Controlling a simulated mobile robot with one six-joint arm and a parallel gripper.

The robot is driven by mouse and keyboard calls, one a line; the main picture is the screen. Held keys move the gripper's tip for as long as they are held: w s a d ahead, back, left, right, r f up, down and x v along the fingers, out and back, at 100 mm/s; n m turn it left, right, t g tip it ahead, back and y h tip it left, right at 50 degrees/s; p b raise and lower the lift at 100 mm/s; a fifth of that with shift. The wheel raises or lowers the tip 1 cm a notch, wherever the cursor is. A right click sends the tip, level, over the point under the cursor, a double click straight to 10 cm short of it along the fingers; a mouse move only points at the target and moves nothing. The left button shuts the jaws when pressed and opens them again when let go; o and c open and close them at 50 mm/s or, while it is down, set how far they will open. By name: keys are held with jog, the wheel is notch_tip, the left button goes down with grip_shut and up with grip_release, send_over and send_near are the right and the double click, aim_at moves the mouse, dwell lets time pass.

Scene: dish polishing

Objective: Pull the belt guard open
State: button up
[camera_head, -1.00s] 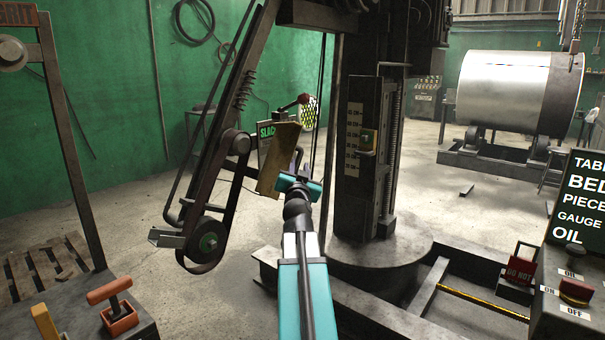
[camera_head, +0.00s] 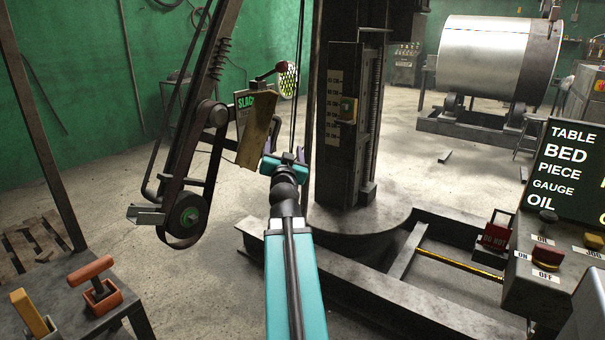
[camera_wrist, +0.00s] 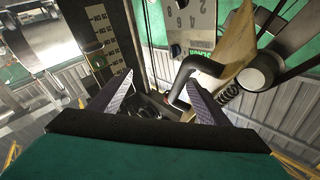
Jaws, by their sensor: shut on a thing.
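The belt guard (camera_head: 257,130) is a worn yellowish panel standing tilted beside the belt and its pulleys, left of the column in the head view. In the wrist view its pale face (camera_wrist: 236,42) shows at the upper right, with a black bent handle (camera_wrist: 203,66) in front of it. My gripper (camera_head: 277,164) is at the guard's lower right edge. In the wrist view my gripper's fingers (camera_wrist: 158,82) stand on either side of the handle's lower end, shut on it. The exact contact is partly hidden, and a gap shows beside the left finger.
The dark column (camera_head: 345,140) stands close to the right of my gripper. The belt (camera_head: 210,190) and lower pulley (camera_head: 188,214) are to the left. A control box (camera_head: 545,265) is at the right, and a bench with orange levers (camera_head: 100,290) is at the lower left.

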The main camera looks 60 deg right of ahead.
jog(key=shift+o, duration=1.1)
jog(key=shift+s+a+f+g, duration=0.1)
jog(key=shift+s+f+g, duration=0.2)
jog(key=shift+s+f, duration=0.55)
jog(key=shift+o, duration=0.5)
jog(key=shift+s+r+b, duration=0.15)
jog(key=shift+b, duration=0.3)
jog(key=shift+o, duration=1.4)
jog(key=shift+s+b, duration=0.35)
jog(key=shift+b, duration=0.6)
jog(key=shift+s+a+r+b, duration=0.15)
jog(key=shift+s+r+b, duration=0.05)
jog(key=shift+s+b, duration=0.2)
jog(key=c, duration=1.4)
jog(key=shift+a+b, duration=0.1)
jog(key=shift+b, duration=0.6)
jog(key=shift+s+a+f+b, duration=0.2)
jog(key=shift+a+b, duration=0.15)
jog(key=shift+b, duration=1.15)
jog(key=shift+s+a+f+b, duration=0.3)
jog(key=shift+s+b, duration=0.25)
jog(key=shift+b, duration=1)
jog(key=shift+s+a+f+b, duration=0.25)
jog(key=shift+s+b, duration=0.3)
jog(key=shift+b, duration=0.95)
